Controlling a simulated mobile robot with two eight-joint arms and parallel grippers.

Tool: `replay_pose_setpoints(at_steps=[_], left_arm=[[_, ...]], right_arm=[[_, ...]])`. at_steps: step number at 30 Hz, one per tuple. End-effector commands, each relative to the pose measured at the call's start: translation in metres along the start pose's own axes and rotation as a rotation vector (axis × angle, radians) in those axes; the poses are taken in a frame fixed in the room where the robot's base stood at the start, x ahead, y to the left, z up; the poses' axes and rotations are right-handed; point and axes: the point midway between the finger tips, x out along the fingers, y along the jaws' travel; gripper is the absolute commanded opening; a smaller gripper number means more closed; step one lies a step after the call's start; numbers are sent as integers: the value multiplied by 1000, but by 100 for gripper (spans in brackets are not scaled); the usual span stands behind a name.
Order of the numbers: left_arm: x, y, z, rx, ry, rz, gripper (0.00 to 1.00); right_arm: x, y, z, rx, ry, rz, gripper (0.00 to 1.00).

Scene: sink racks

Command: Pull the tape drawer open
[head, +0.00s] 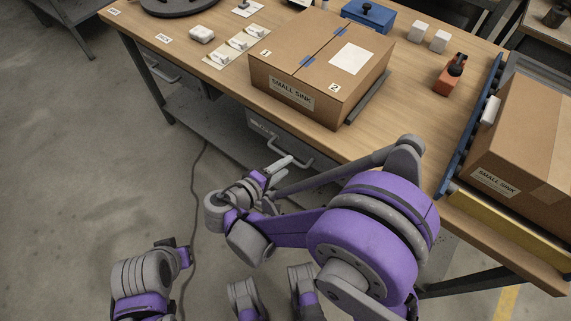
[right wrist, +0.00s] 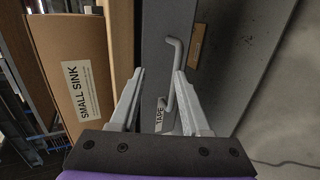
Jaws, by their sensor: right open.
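The tape drawer (head: 262,128) is a grey drawer under the near edge of the wooden workbench. Its front, with a TAPE label (right wrist: 160,116), shows in the right wrist view and looks closed. Its bar handle (right wrist: 174,75) also shows in the head view (head: 292,160). My right gripper (head: 284,164) is just in front of the drawer. In the right wrist view its two fingers (right wrist: 159,75) are apart, with the handle between them, closer to the right finger. I cannot tell whether that finger touches it. My left gripper's fingers do not show.
A SMALL SINK box (head: 310,65) stands on the workbench (head: 400,105) above the drawer. Another drawer handle (head: 165,72) is further left. A second box (head: 520,140) stands at the right, beside a blue rail (head: 470,120). A cable (head: 195,200) lies on the open floor.

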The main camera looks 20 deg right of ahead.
Motion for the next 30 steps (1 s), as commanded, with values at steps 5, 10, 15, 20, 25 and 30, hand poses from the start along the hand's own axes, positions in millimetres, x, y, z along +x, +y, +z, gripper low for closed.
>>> replay_pose_setpoints(at_steps=[5,10,15,20,25,30], left_arm=[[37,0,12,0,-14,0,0],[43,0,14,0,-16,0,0],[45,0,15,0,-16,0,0],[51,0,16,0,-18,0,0],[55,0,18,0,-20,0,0],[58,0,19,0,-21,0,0]], right_arm=[[-11,-49,-28,-9,35,166,47],[-15,-56,-34,-2,45,224,47],[4,-50,-34,-1,41,226,47],[35,-43,-35,-1,40,225,47],[64,-37,-36,-1,41,225,47],[82,-32,-38,-1,43,224,47]])
